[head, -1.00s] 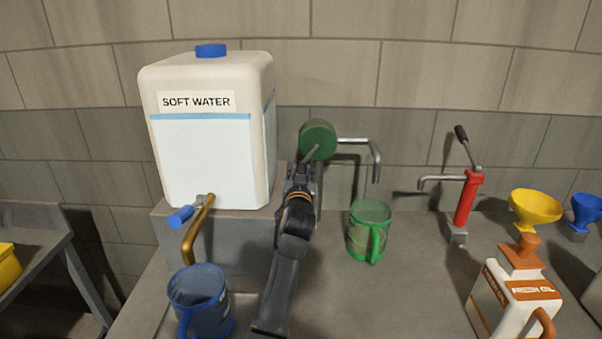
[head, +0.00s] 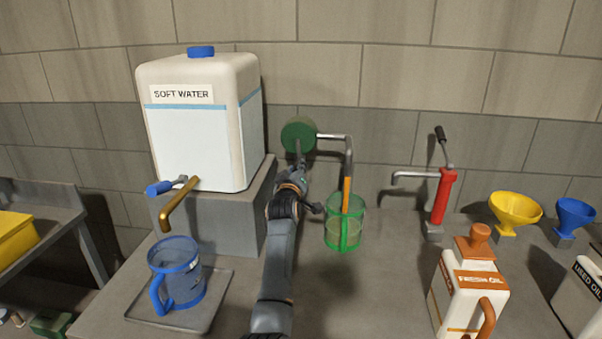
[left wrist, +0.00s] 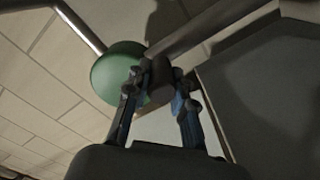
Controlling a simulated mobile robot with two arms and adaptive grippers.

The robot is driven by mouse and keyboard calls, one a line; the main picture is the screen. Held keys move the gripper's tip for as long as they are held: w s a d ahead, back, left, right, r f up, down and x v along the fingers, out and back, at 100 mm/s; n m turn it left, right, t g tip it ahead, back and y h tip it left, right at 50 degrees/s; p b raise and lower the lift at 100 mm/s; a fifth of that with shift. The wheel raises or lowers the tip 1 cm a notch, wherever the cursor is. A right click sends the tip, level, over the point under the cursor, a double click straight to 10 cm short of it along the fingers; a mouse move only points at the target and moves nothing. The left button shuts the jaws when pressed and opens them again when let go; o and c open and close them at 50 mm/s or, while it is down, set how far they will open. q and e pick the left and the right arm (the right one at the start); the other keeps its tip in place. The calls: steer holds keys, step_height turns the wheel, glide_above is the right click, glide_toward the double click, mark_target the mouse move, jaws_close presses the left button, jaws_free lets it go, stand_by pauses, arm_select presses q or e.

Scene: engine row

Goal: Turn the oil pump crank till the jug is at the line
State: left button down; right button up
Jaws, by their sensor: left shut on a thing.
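The green round oil pump (head: 298,135) is at the back wall, with a grey spout (head: 349,150) reaching right and bending down. An orange stream of oil (head: 346,192) runs from the spout into the clear green jug (head: 344,232) below. I cannot make out the jug's line or its oil level. My left gripper (head: 299,170) is in front of the pump, shut on the crank handle. In the left wrist view, its fingers (left wrist: 158,88) close around the dark crank handle (left wrist: 160,72), before the green pump (left wrist: 118,70). My right gripper is not in view.
The soft water tank (head: 205,125) stands on a block at left, its brass tap above a blue jug (head: 178,275) on a tray. To the right are a red pump (head: 441,197), yellow funnel (head: 515,210), blue funnel (head: 574,215) and oil can (head: 468,285).

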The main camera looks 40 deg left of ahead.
arm_select(q)
steer(key=d+n, duration=0.1)
steer(key=w+n+p, duration=0.1)
steer(key=n, duration=0.1)
steer(key=d+r+n, duration=0.1)
steer(key=shift+w+d+n+p, duration=0.3)
steer(key=shift+p, duration=0.1)
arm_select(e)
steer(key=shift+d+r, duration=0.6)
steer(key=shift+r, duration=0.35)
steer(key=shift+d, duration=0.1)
arm_select(q)
steer(key=c, duration=1.4)
jaws_free()
steer(key=shift+o, duration=1.4)
steer(key=shift+w+f, duration=0.1)
steer(key=shift+w, duration=0.05)
steer(key=v, duration=0.7)
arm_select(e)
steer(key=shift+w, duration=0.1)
